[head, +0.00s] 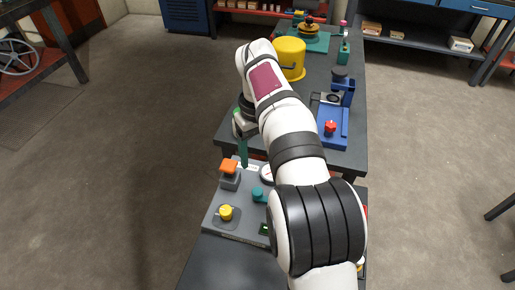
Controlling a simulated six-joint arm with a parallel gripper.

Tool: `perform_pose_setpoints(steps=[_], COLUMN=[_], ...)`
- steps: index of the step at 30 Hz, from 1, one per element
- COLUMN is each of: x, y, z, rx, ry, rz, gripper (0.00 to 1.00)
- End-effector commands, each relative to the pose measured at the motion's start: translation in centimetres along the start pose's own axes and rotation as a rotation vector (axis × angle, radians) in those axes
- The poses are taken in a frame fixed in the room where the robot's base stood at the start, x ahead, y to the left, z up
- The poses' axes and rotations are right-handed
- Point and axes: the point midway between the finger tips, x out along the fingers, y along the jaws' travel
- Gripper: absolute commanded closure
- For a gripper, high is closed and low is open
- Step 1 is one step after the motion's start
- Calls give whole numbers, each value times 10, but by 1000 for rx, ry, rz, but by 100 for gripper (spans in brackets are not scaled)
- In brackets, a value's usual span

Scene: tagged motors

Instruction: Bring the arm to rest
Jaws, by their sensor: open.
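My white and black arm reaches forward across the dark table (200,262). My gripper (243,158) hangs below the wrist on the left side of the arm, with a green finger pointing down. It is open, and I see nothing between its fingers. It is above the back edge of a grey panel (212,222), close to an orange-topped block (229,168). I cannot tell whether it touches anything. The panel also bears a yellow knob (226,212) and a teal knob (258,194). My arm hides the panel's right part.
A second dark table stands behind, with a yellow bucket (290,58), a blue fixture with a red knob (330,127) and a green tray (318,42). Shelves and benches line the room's edges.

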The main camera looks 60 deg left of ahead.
Motion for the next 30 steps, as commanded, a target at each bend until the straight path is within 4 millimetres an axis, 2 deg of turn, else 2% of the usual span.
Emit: perform_pose_setpoints(steps=[4,16,19,20,22,23,24,25,26,27,28,30], x=[-12,-13,-20,-25,-43,-52,-62,-69,-74,-78,-80,-76], y=[0,0,14,24,56,70,84,92,96,96,91,68], z=[0,0,14,26,71,98,138,169,200,243,275,344], rx=[0,0,54,102,269,363,501,609,718,869,987,1266], ry=[1,0,1,2,5,8,11,15,18,23,27,39], rz=[0,0,-4,-7,-19,-26,-36,-45,-53,-65,-76,-97], gripper=[31,31,31,31,31,31,31,31,31,31,31,31])
